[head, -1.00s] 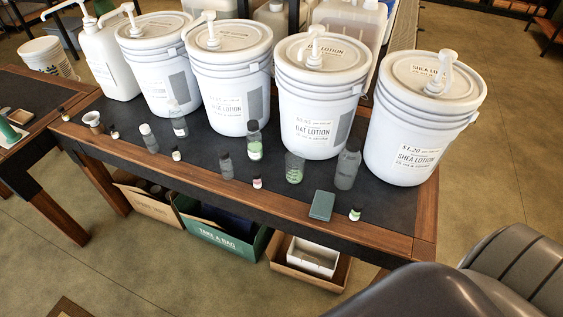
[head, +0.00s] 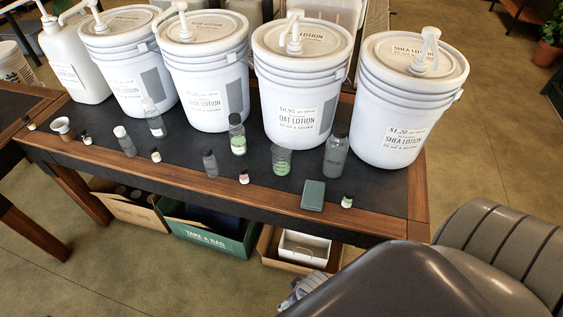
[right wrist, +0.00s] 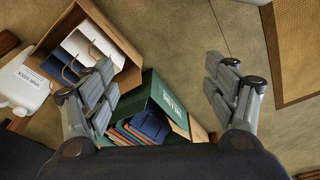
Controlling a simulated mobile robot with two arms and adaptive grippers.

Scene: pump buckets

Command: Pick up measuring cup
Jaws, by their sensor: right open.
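A small clear cup with green on its side (head: 282,161), which looks like the measuring cup, stands upright on the dark table top (head: 375,185). It is in front of the oat lotion bucket, between a green-labelled bottle (head: 237,135) and a grey bottle (head: 335,156). My right gripper (right wrist: 160,70) is open and empty in the right wrist view. It faces boxes and floor, and the cup is not seen there. In the head view part of the right gripper shows below the table's front edge, beside my dark arm. My left gripper is not in view.
Large white pump buckets line the back of the table, including oat lotion (head: 305,95) and shea lotion (head: 405,105). Boxes, including a green one (head: 205,240), sit below.

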